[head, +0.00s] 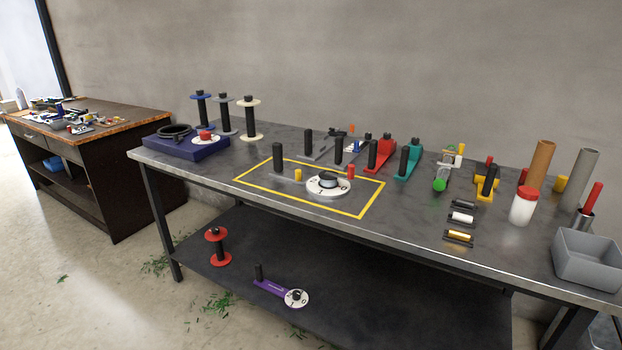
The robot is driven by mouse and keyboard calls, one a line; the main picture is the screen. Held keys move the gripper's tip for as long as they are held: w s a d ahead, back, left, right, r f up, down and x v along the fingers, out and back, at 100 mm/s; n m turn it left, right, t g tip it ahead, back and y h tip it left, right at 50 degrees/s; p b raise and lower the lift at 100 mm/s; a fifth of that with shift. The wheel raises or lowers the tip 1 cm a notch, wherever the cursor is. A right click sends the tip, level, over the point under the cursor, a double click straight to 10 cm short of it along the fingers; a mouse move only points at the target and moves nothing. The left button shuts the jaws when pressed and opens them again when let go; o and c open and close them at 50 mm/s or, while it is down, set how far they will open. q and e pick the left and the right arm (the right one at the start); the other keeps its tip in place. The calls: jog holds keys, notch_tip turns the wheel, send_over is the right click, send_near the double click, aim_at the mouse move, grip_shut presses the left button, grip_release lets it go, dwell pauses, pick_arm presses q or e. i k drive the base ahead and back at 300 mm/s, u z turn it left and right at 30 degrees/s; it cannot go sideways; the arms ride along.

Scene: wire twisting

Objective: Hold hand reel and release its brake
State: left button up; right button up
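A device that looks like a hand reel sits on the metal table inside a yellow outlined rectangle (362,213). A small yellow knob (298,174) stands between handle and disc, and a red knob (351,171) stands at the disc's far right edge. Which part is the brake, and its state, I cannot tell. Neither of my grippers shows in the head view, and nothing is seen touching the reel.
Red (382,152) and teal (407,162) handled tools stand behind the rectangle. Spools (250,120) and a blue box (186,146) are at left. A grey bin (586,260) and white jar (523,208) are at right. A purple reel (271,287) lies on the lower shelf. The table's front strip is clear.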

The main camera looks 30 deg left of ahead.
aim_at(311, 183)
jog(key=u, duration=1.1)
